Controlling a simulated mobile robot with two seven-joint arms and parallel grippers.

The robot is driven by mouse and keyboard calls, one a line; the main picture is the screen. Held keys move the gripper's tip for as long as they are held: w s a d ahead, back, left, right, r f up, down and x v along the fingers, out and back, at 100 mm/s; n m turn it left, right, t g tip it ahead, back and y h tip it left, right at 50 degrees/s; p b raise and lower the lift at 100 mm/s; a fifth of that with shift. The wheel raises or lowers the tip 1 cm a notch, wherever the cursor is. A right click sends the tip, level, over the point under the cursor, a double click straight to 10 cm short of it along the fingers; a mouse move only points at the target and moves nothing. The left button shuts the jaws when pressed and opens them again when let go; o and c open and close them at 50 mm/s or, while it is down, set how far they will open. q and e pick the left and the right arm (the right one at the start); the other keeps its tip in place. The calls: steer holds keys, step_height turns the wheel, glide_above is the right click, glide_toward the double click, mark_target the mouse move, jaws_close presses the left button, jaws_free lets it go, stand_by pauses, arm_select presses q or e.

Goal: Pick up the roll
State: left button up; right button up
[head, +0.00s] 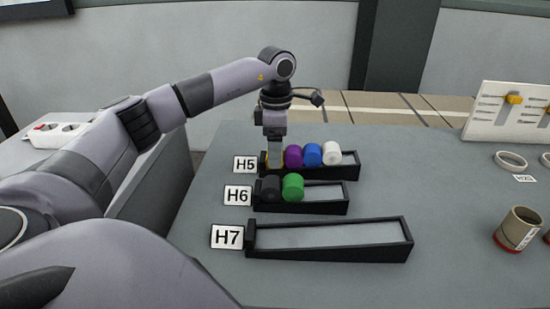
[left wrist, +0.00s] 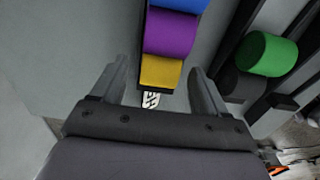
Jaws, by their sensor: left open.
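Several rolls lie in the black trays. In tray H5 (head: 350,172) a yellow roll (left wrist: 161,71) is at the label end, followed by a purple roll (head: 293,156), a blue roll (head: 312,155) and a white roll (head: 331,153). Tray H6 (head: 325,207) holds a black roll (head: 270,188) and a green roll (head: 292,187). My left gripper (head: 275,160) points down at the label end of H5 and hides most of the yellow roll in the head view. In the left wrist view its open fingers (left wrist: 160,85) stand on either side of the yellow roll, with gaps. My right gripper is not in view.
Tray H7 (head: 405,245) is empty and nearest on the grey table (head: 440,200). Labels H5, H6 and H7 stand at the trays' left ends. A brown cup-like container (head: 519,228), a white ring (head: 511,160) and a white board with a yellow slider (head: 515,112) are at right.

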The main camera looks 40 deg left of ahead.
arm_select(q)
steer(key=shift+f, duration=0.6)
steer(key=c, duration=1)
steer(key=shift+r, duration=0.1)
steer(key=shift+c, duration=0.2)
